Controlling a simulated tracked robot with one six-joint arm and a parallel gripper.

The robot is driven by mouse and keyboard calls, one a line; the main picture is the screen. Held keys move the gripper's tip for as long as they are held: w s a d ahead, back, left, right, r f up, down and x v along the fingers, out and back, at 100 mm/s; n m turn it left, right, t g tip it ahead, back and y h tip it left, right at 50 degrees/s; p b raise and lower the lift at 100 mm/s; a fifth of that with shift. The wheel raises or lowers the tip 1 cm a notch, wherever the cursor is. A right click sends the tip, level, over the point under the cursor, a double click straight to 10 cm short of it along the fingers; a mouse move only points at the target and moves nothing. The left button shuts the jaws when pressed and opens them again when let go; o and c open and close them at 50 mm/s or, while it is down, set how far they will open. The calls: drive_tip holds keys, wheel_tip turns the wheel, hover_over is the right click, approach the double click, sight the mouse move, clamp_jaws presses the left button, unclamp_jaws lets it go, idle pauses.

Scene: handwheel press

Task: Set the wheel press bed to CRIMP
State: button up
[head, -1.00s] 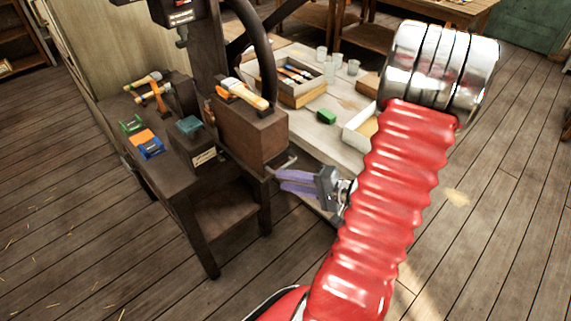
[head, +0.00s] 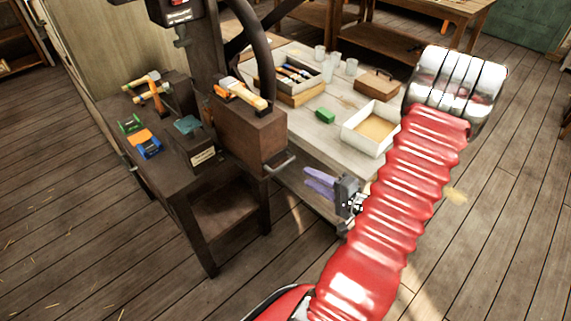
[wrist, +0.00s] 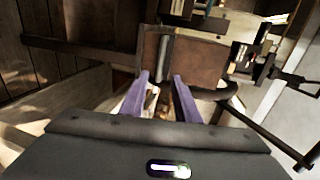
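The press (head: 205,60) is a dark brown machine with a tall column and a large handwheel (head: 266,60). A brown block (head: 250,135) stands on its bench, with a grey bar handle (head: 281,166) at its lower right. A small box with a pale label (head: 203,157) stands left of the block; its text is too small to read. My gripper (head: 308,178), with purple fingers, is right of the handle and apart from it.
A low table behind holds a compartment box (head: 290,90), glasses, a green block (head: 325,116) and a white tray (head: 372,128). Hammers (head: 152,88) and orange and blue items (head: 146,145) lie on the press bench. The floor in front is clear.

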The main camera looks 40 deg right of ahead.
sight(285, 163)
drive_tip(key=x, duration=1.2)
drive_tip(key=shift+w+a, duration=0.1)
drive_tip(key=shift+w, duration=0.2)
drive_tip(key=shift+f, duration=0.1)
clamp_jaws()
idle(0.5)
